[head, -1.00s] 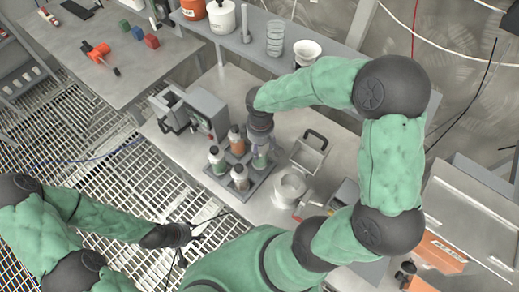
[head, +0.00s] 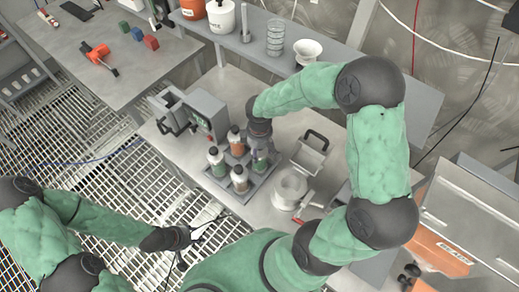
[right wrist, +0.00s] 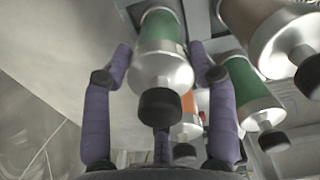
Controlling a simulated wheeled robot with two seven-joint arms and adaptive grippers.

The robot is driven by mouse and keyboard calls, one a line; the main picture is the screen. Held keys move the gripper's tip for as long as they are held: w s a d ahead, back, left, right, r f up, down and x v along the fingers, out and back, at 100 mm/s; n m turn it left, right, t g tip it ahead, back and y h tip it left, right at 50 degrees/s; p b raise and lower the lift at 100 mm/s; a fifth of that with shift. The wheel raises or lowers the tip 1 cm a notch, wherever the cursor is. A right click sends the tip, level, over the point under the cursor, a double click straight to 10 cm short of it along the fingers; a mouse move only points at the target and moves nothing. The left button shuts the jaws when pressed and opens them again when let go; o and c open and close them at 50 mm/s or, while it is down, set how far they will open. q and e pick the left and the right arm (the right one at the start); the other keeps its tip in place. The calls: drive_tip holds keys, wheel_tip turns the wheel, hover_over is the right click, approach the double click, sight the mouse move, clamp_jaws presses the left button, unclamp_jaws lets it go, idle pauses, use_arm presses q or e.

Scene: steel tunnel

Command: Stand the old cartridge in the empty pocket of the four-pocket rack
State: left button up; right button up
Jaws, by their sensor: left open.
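The dark four-pocket rack (head: 222,189) stands on the bench with bottle-like cartridges in it. A green-banded cartridge (head: 262,163) is at the right pocket under my right gripper (head: 260,146). In the right wrist view this cartridge (right wrist: 160,62) lies between the purple fingers (right wrist: 160,58), with narrow gaps on both sides. Its base is hidden, so I cannot tell how deep it sits. My left gripper (head: 197,232) is open and empty over the floor grating.
A grey machine (head: 205,112) stands left of the rack. A handled grey bin (head: 310,150) and a white round container (head: 289,190) stand at right.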

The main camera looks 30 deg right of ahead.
drive_tip(key=o, duration=0.3)
drive_tip(key=shift+r, duration=0.25)
wheel_tip(320, 180, up, 12)
drive_tip(key=p, duration=0.2)
drive_tip(key=shift+p, duration=0.4)
